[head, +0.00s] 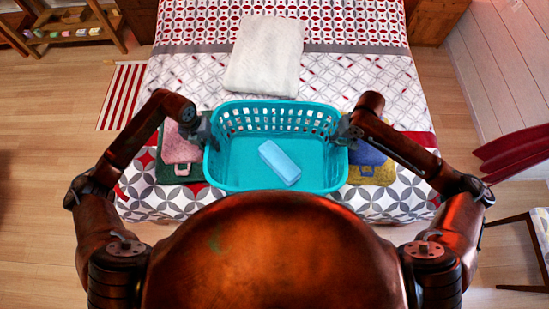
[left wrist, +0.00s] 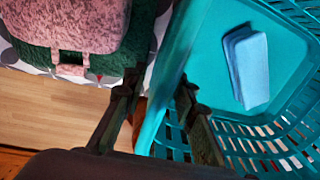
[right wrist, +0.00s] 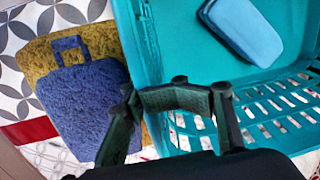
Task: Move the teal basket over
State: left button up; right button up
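The teal basket (head: 240,180) stands upright near the front edge of the bed, with a light blue box-like object (head: 279,162) inside; it also shows in the left wrist view (left wrist: 246,68). My left gripper (head: 208,132) is at the basket's left end. In the left wrist view its fingers (left wrist: 157,80) stand apart on either side of the basket wall, with a gap on the outer side. My right gripper (head: 340,132) is at the right end. In the right wrist view its fingers (right wrist: 174,98) are spread wide around the wall. Contact there is unclear.
A pink item (head: 180,145) on a dark green one lies left of the basket. A blue item (right wrist: 82,108) on a yellow one (right wrist: 50,62) lies to the right. A folded white blanket (head: 265,55) lies behind the basket. The patterned bed (head: 385,90) is otherwise mostly clear.

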aim_at(216, 154)
pick_arm(q)
jog(key=shift+f, duration=0.15)
pick_arm(e)
jog(key=shift+f, duration=0.1)
